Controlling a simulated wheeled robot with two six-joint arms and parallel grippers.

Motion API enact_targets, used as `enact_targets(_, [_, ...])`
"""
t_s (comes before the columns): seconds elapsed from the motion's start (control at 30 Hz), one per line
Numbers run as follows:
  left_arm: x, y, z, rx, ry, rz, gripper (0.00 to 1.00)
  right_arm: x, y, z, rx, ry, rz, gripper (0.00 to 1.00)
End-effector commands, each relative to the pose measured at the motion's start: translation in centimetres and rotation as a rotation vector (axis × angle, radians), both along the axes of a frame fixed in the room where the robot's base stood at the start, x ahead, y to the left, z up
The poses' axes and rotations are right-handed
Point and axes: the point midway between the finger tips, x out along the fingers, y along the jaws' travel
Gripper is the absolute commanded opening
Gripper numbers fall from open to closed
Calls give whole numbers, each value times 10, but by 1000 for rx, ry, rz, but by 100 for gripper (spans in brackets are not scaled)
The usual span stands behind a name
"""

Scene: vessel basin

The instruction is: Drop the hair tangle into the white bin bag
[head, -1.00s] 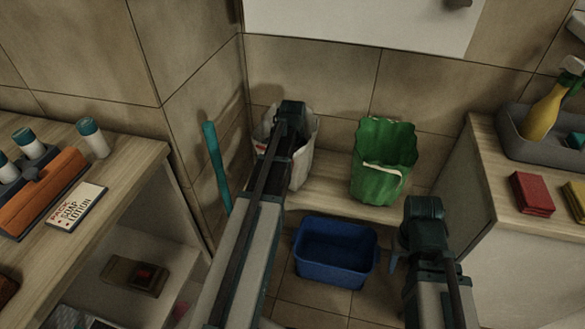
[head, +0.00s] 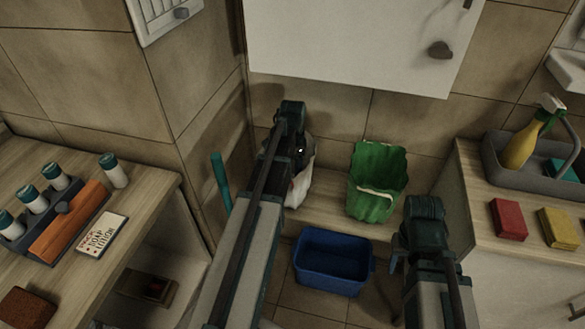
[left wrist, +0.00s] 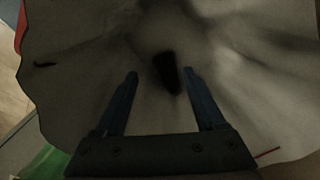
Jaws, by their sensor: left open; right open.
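The white bin bag (head: 302,185) stands on the wooden ledge against the back wall, partly hidden by my left arm. In the left wrist view the bag's pale inside (left wrist: 235,90) fills most of the picture. My left gripper (left wrist: 160,76) is open, with its two fingers apart over the bag's opening. A small dark clump, which looks like the hair tangle (left wrist: 166,73), shows between and beyond the fingertips, against the bag's inside. I cannot tell whether it rests on the bottom. My right gripper (head: 396,252) is open at the lower right, away from the bag.
A green bag (head: 376,180) stands right of the white one. A blue basin (head: 333,262) is on the floor below. A teal stick (head: 221,182) leans at the left wall. Counters flank both sides, and a white cabinet (head: 350,45) hangs above.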

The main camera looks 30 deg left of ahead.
Motion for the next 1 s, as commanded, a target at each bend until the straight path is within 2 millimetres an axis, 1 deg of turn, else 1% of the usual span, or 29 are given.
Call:
enact_targets(0.03, [0, 0, 16, 0, 0, 0, 72, 0, 0, 16, 0, 0, 0, 50])
enact_targets(0.2, [0, 0, 33, 0, 0, 0, 72, 0, 0, 33, 0, 0, 0, 50])
enact_targets(0.3, [0, 0, 36, 0, 0, 0, 72, 0, 0, 36, 0, 0, 0, 50])
enact_targets(0.83, [0, 0, 35, 0, 0, -2, 72, 0, 0, 35, 0, 0, 0, 50])
enact_targets(0.93, [5, -4, 40, 6, -6, -32, 72, 0, 0, 40, 0, 0, 2, 50])
enact_targets(1.0, [14, -11, 47, 17, -15, -89, 72, 0, 0, 47, 0, 1, 7, 50])
